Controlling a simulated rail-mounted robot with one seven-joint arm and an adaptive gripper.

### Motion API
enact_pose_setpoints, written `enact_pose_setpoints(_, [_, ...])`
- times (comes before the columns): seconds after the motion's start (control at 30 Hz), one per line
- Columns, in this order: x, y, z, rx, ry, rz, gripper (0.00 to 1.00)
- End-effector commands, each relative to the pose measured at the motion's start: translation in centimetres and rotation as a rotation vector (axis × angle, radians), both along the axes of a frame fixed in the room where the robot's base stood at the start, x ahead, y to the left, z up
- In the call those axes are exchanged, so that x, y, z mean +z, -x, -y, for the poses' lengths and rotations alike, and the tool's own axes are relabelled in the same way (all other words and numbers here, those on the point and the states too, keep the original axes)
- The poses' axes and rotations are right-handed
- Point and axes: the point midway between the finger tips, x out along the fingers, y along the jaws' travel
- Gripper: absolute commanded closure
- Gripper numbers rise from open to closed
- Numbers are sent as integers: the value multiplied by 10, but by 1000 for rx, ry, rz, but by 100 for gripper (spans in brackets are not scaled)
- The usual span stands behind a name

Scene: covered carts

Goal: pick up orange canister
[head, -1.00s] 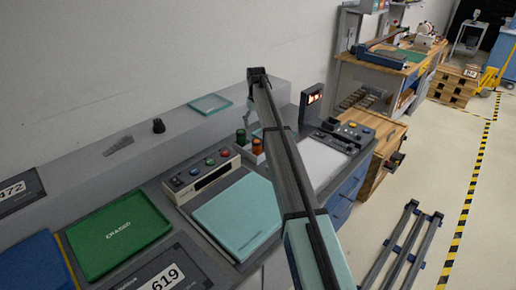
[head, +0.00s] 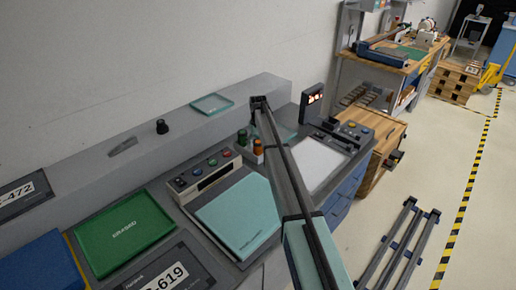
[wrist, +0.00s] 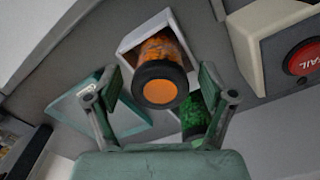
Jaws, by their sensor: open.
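The orange canister (wrist: 165,48) shows near the middle of the wrist view, with a dark ring and orange disc on its near end. It sits in a pale square-edged holder (wrist: 131,46). My gripper (wrist: 160,74) is open, with one finger on each side of the canister in the picture. I cannot tell whether the fingers reach down beside it or touch it. In the head view the canister (head: 258,147) stands beside the green canister (head: 242,138), just below my arm's end. The fingers are mostly hidden there.
The green canister (wrist: 193,114) is close by my right finger in the wrist view. A button box with a red button (wrist: 304,57) stands at the right. A glassy teal plate (wrist: 122,115) lies at the left. A lit display (head: 312,100) stands beyond the canisters.

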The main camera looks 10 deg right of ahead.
Motion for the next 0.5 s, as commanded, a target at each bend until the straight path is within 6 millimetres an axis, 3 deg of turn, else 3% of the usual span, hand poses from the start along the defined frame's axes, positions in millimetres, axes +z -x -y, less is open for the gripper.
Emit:
enact_pose_setpoints(0.23, [-3,0,0,0,0,1,18])
enact_pose_setpoints(0.27, [-3,0,0,0,0,1,25])
enact_pose_setpoints(0.43, [-3,0,0,0,0,1,85])
enact_pose_setpoints(0.5, [-3,0,0,0,0,1,88])
